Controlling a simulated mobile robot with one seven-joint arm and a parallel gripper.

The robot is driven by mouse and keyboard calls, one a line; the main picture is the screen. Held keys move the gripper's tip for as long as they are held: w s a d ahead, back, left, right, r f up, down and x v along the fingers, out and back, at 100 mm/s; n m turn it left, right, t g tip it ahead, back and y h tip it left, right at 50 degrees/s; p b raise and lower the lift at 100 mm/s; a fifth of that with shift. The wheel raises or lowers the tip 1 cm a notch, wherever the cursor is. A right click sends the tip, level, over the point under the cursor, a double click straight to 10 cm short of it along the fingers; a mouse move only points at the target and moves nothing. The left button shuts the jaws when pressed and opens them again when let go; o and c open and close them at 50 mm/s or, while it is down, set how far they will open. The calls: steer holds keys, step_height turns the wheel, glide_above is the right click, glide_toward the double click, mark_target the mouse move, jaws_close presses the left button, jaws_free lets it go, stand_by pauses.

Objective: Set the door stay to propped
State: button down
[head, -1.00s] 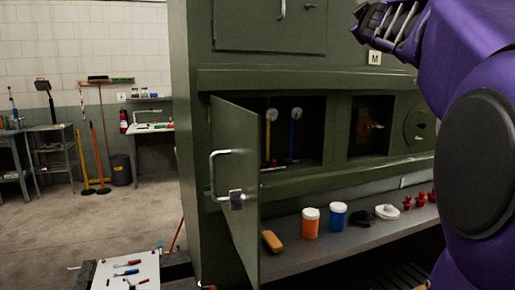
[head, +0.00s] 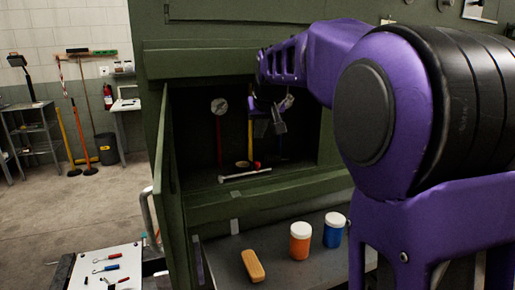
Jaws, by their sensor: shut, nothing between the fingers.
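The green cabinet door (head: 166,195) stands open on the left of the open compartment and is seen nearly edge-on in the head view. A pale rod (head: 245,175), possibly the door stay, lies along the compartment's lower front edge. I cannot make out its setting. My gripper (head: 279,124) is at the compartment opening, above and right of the rod and apart from it. It is shut and empty. My purple arm reaches in from the right and hides the compartment's upper right part.
Inside the compartment are a round gauge on a red stem (head: 219,107), a yellow stem (head: 250,134) and a small red item (head: 257,165). On the shelf below stand an orange jar (head: 300,240), a blue jar (head: 334,230) and a tan block (head: 253,265). A tool board (head: 105,268) lies lower left.

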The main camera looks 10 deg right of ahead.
steer(key=x, duration=1)
steer(key=shift+a+f, duration=0.3)
steer(key=s, duration=0.2)
steer(key=shift+s+r, duration=0.2)
steer(key=shift+s, duration=0.1)
steer(key=shift+s+d+f, duration=0.1)
steer(key=shift+s, duration=0.75)
steer(key=shift+s, duration=0.15)
